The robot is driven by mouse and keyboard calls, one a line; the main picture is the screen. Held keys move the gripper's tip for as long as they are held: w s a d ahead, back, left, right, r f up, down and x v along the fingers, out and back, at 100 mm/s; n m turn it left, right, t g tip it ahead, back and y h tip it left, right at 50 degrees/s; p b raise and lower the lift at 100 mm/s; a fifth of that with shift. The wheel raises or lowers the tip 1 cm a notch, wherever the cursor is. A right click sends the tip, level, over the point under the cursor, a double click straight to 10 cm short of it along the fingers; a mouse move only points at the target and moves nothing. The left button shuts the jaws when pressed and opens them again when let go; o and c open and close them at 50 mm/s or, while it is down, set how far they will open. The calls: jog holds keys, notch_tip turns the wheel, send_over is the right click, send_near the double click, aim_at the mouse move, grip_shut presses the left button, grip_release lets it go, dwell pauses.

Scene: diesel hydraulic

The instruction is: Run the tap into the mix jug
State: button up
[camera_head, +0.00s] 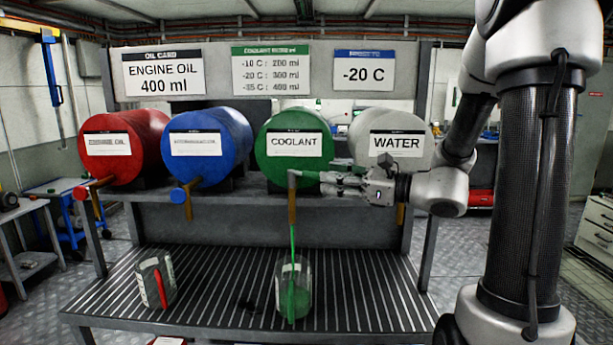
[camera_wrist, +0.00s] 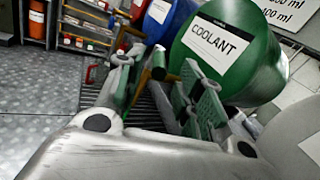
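The green coolant barrel (camera_head: 290,165) lies on the shelf, its tap (camera_head: 292,190) at the front. A thin green stream (camera_head: 293,245) runs from the tap into the clear jug (camera_head: 284,285) below it. Green shows inside this jug; the exact level is hard to read. My gripper (camera_head: 322,180) is beside the tap, reaching in from the right. In the wrist view its fingers (camera_wrist: 160,95) stand apart, with a gap between them; whether they touch the tap is unclear. The coolant barrel (camera_wrist: 225,45) also shows there. A second clear jug (camera_head: 148,278) with a red handle stands left.
Red oil (camera_head: 125,145), blue (camera_head: 208,145) and white water (camera_head: 390,135) barrels share the shelf. Cards above read engine oil 400 ml (camera_head: 163,75), coolant amounts with -20 C at 300 ml (camera_head: 270,70), and -20 C (camera_head: 364,70).

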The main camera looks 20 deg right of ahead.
aim_at(306, 174)
jog(key=x, duration=0.6)
jog(key=shift+w+a, duration=0.25)
jog(key=shift+a, duration=0.05)
jog(key=shift+c, duration=0.2)
grip_shut()
